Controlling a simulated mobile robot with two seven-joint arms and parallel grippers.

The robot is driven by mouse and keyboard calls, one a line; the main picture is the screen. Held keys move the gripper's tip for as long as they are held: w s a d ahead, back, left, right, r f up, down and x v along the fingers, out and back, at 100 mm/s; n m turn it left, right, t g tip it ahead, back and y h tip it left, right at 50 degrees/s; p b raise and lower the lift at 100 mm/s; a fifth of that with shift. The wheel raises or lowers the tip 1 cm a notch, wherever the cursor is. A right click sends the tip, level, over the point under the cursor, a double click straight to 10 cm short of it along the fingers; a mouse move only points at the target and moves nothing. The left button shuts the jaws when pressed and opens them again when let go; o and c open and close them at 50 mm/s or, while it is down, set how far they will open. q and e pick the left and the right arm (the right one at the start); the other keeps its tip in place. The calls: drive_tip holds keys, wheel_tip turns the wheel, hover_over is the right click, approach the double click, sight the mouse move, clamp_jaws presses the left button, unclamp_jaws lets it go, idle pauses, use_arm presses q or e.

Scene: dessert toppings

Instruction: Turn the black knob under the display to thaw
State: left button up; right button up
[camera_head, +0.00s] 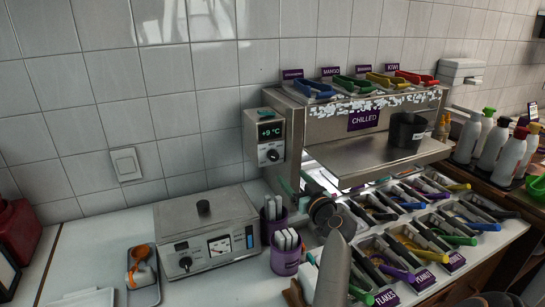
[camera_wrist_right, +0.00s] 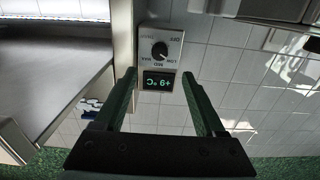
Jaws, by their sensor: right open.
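The black knob (camera_head: 272,154) sits under the lit display (camera_head: 270,130) on a pale control box at the left end of the chilled unit. The display reads +9 °C. In the right wrist view the box appears upside down, with the knob (camera_wrist_right: 160,50) above the display (camera_wrist_right: 159,82). Small labels ring the knob; its pointer setting is too small to tell surely. My right gripper (camera_head: 303,184) is open and empty, below and right of the box. In its wrist view the green fingers (camera_wrist_right: 161,85) frame the display, apart from the knob. My left gripper is not in view.
The steel chilled unit (camera_head: 345,160) has a shelf holding a black cup (camera_head: 407,131). Below lie topping trays with coloured scoops. A steel appliance (camera_head: 208,232) with its own knob and purple cups (camera_head: 286,262) stand left of my right arm. Tiled wall is behind.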

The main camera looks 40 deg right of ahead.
sight(275, 158)
drive_tip(key=b+x, duration=0.3)
drive_tip(key=x, duration=0.7)
drive_tip(key=shift+w+d, duration=0.1)
drive_tip(key=shift+w, duration=0.3)
drive_tip(key=shift+w+d, duration=0.15)
drive_tip(key=shift+w, duration=0.35)
clamp_jaws()
